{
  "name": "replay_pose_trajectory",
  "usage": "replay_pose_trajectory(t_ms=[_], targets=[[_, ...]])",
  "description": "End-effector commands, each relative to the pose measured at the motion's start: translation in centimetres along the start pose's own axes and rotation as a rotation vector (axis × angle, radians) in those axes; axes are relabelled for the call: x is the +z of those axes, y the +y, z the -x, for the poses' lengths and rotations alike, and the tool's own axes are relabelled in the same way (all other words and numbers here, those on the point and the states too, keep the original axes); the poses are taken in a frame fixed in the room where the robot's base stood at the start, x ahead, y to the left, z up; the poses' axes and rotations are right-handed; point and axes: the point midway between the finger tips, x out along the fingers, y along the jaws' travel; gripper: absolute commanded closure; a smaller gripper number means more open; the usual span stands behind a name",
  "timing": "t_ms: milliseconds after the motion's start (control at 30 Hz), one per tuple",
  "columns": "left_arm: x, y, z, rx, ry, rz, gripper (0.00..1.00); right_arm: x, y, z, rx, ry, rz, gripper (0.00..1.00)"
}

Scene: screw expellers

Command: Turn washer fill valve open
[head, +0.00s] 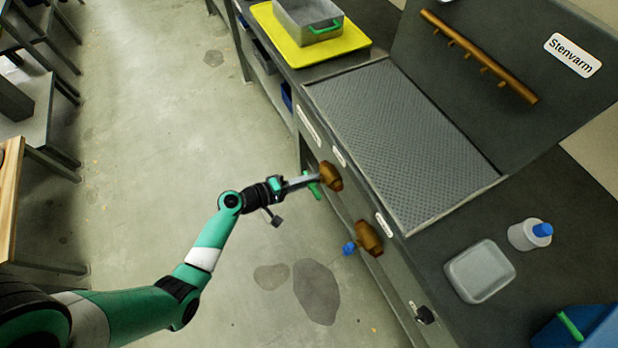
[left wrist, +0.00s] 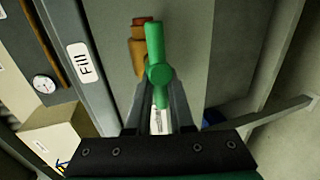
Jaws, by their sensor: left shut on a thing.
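The fill valve has a brass body (head: 331,177) and a green handle (head: 313,188), and it sticks out from the front of the washer bench. In the left wrist view the green handle (left wrist: 155,42) points up in the picture, with its round hub between my fingertips. The brass body (left wrist: 138,45) shows partly behind it. A "Fill" label (left wrist: 83,62) is on the panel beside it. My left gripper (head: 310,181) is at the valve, shut on the green handle; its fingers (left wrist: 159,95) close around the hub end. My right gripper is in neither view.
A second brass valve (head: 368,238) with a blue handle (head: 348,248) sits nearer on the same front. A ribbed grey worktop (head: 400,135) lies above. A yellow tray (head: 272,22) with a metal box is at the back. The floor left of the bench is clear.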

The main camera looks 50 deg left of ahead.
Motion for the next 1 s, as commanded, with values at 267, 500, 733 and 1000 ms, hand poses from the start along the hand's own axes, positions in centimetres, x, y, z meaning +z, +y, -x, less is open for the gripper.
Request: replay_pose_trajectory(t_ms=[267,500,733,1000], targets=[[0.00,-0.02,-0.01,0.001,-0.005,0.022,1.00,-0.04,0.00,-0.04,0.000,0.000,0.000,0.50],[0.01,-0.04,-0.01,0.000,-0.006,0.021,1.00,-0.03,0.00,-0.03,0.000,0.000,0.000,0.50],[0.01,-0.04,-0.01,0.000,-0.005,0.019,0.49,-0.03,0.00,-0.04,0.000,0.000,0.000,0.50],[0.04,0.03,0.04,0.000,-0.006,0.018,0.49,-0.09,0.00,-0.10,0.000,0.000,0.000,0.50]])
